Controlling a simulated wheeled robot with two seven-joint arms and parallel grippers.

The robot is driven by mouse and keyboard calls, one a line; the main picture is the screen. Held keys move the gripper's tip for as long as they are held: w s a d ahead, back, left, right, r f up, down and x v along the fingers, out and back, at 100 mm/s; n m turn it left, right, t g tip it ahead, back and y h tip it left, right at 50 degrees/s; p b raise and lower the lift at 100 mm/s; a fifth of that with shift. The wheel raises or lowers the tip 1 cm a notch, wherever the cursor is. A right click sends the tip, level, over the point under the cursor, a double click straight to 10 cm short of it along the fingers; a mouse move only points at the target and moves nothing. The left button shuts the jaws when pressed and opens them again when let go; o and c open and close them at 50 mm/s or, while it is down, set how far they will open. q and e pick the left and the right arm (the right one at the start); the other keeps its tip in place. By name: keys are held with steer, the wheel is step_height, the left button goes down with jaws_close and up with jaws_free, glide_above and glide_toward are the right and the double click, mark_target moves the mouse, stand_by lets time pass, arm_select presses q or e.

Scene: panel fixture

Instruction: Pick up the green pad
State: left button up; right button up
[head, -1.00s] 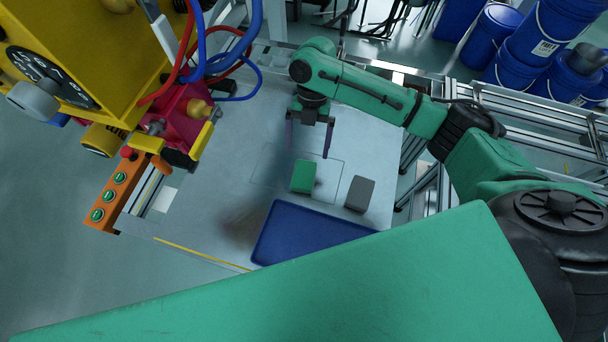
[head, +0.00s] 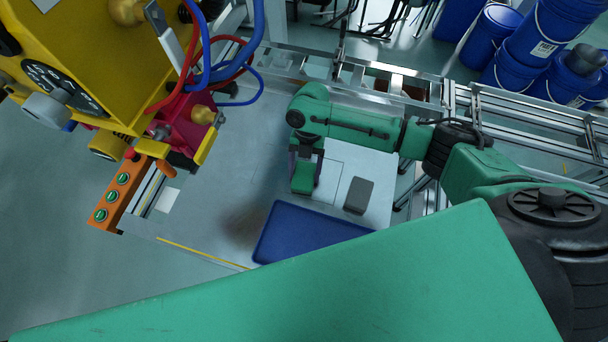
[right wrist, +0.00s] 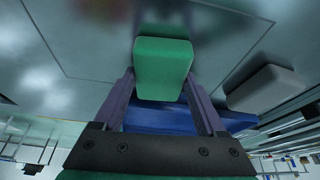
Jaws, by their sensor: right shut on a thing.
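The green pad (head: 303,185) is between the fingers of my right gripper (head: 304,178) over the light grey table (head: 215,185). In the right wrist view the green pad (right wrist: 163,68) shows between the two dark purple fingers of the right gripper (right wrist: 162,98). The right gripper is shut on the pad. I cannot tell whether the pad still touches the table. My left gripper is not in view.
A grey block (head: 358,195) lies to the right of the pad, and it shows in the right wrist view (right wrist: 264,89). A blue tray (head: 290,232) lies nearer me. A yellow machine (head: 95,50) with hoses and an orange button box (head: 118,195) stands at the left.

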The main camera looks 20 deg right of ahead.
mark_target(305, 173)
steer(key=shift+r, duration=0.1)
step_height(305, 173, up, 20)
